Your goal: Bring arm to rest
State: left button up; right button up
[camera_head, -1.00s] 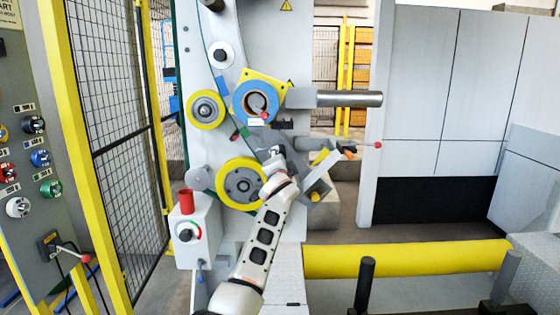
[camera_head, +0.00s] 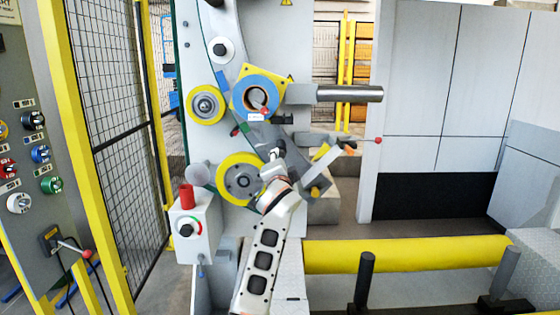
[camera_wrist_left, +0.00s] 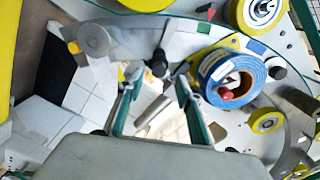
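My left gripper (camera_head: 276,154) is at the end of the white arm, in front of the machine's curved grey plate (camera_head: 222,60). It is just right of the lower yellow-rimmed roller (camera_head: 241,180) and below the blue ring roll (camera_head: 257,94). In the left wrist view its two fingers (camera_wrist_left: 157,80) stand apart with nothing held between them. The blue roll, with a red ball at its centre, shows right of the fingers there (camera_wrist_left: 214,76). My right gripper is not in view.
A control box with a red cylinder (camera_head: 187,197) stands at lower left. A yellow beam (camera_head: 400,254) crosses the lower right. A mesh fence (camera_head: 110,120) stands left.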

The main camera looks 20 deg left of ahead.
pick_arm(q)
jog(key=shift+f, duration=0.1)
dwell(0.4)
jog(key=s+d+f+g+h, duration=0.1)
jog(key=s+f+h, duration=0.1)
jog(key=s+f, duration=0.65)
jog(key=s+d+f+h, duration=0.1)
jog(key=s+f, duration=0.2)
jog(key=f, duration=1.1)
jog(key=s+d+f+g+h, duration=0.15)
jog(key=s+f, duration=0.35)
jog(key=f, duration=0.6)
jog(key=s+d+f+n+g+h, duration=0.1)
jog(key=s+f, duration=0.4)
jog(key=s, duration=0.5)
jog(key=s+d+f+n+g+h, duration=0.1)
jog(key=s+d+f+h, duration=0.1)
jog(key=s+f, duration=0.4)
jog(key=s+d+f+n+g+h, duration=0.1)
jog(key=s+f, duration=0.4)
jog(key=s, duration=0.9)
jog(key=shift+s+d+f+n+h, duration=0.15)
jog(key=shift+s+d+n+h, duration=0.3)
jog(key=shift+d, duration=0.6)
jog(key=shift+w+g, duration=0.15)
jog(key=shift+g, duration=0.1)
